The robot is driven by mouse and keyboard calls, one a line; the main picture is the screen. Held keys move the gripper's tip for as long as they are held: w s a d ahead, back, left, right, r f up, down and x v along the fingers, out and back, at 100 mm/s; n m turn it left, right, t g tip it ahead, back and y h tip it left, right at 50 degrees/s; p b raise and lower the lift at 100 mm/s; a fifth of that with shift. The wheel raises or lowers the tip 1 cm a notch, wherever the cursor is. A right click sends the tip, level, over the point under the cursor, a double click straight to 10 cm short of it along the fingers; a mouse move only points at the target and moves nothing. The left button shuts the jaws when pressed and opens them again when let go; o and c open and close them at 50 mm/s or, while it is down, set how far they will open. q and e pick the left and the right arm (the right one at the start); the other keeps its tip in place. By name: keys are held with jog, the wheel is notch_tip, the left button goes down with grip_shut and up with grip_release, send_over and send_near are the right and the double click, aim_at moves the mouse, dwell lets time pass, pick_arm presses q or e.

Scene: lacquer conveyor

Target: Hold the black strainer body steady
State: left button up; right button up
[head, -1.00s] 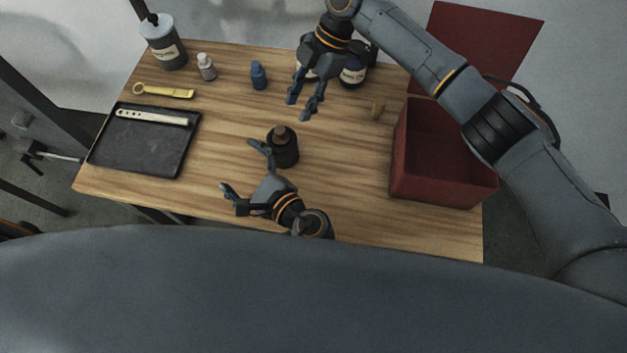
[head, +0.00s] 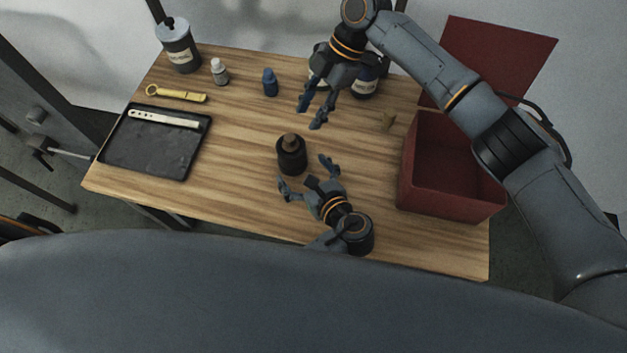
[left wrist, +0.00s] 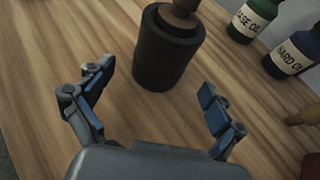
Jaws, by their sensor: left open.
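The black strainer body (head: 292,161) stands upright on the wooden table, with a brown plug-like piece (head: 291,142) in its top.
A red open box (head: 450,205) stands at right. A black tray (head: 150,158) with a pale strip lies at left, a yellow tool (head: 178,94) behind it. A large can (head: 178,48), small white bottle (head: 219,72), blue bottle (head: 270,84) and dark labelled bottles (left wrist: 295,50) stand at the back.

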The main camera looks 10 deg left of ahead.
aim_at(293, 160)
pick_arm(q)
jog(key=shift+x, duration=2.6)
